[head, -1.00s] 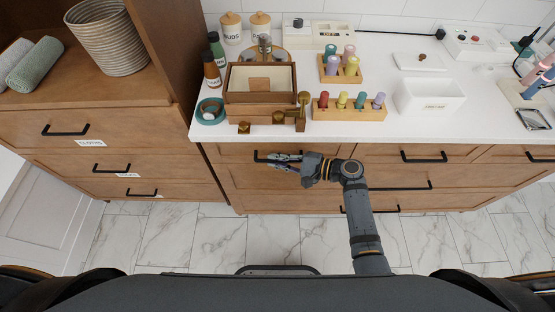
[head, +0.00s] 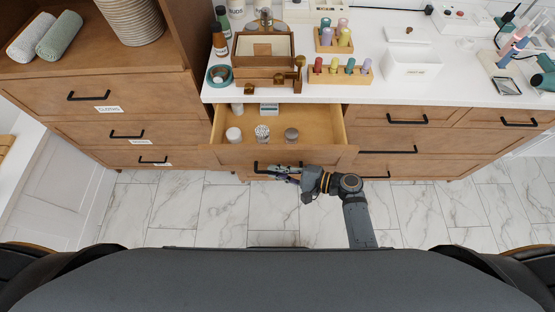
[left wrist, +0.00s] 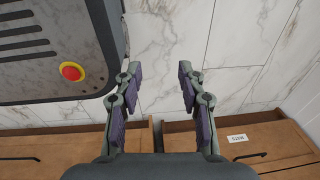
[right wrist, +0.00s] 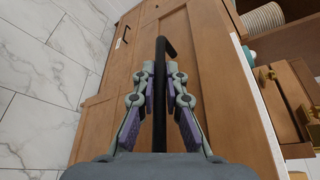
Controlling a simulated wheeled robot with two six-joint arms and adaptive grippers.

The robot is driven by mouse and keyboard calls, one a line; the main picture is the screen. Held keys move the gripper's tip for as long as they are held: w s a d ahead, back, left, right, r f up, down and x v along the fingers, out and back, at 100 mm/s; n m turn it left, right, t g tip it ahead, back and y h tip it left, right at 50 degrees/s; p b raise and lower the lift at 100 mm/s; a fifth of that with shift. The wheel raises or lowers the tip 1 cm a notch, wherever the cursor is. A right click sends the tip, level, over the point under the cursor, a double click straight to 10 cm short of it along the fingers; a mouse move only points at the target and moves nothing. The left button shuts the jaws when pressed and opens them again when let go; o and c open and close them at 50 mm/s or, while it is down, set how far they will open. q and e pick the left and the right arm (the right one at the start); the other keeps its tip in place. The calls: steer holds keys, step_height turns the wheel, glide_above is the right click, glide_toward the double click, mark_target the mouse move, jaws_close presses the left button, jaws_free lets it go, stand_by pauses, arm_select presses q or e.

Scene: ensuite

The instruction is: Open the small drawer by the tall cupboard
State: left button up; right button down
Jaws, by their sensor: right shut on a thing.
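The small drawer (head: 240,156) beside the tall cupboard (head: 165,92) is pulled well out from under the white counter. Inside it are several small jars and a small box on its wooden bottom. Its black bar handle (head: 262,167) is on the front. My right gripper (head: 284,172) is at this handle; in the right wrist view the fingers (right wrist: 160,75) are closed around the black handle (right wrist: 160,100). My left gripper (left wrist: 157,75) shows only in the left wrist view, open and empty above the marble floor.
A wooden box (head: 264,52), several coloured bottles in a wooden rack (head: 340,76) and a white bin (head: 411,66) stand on the counter (head: 385,92). More closed drawers lie to the right. The marble floor (head: 210,215) in front is clear.

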steer(key=s+p, duration=0.1)
steer(key=s, duration=0.4)
steer(key=shift+s, duration=0.3)
steer(key=c, duration=1.4)
jaws_free()
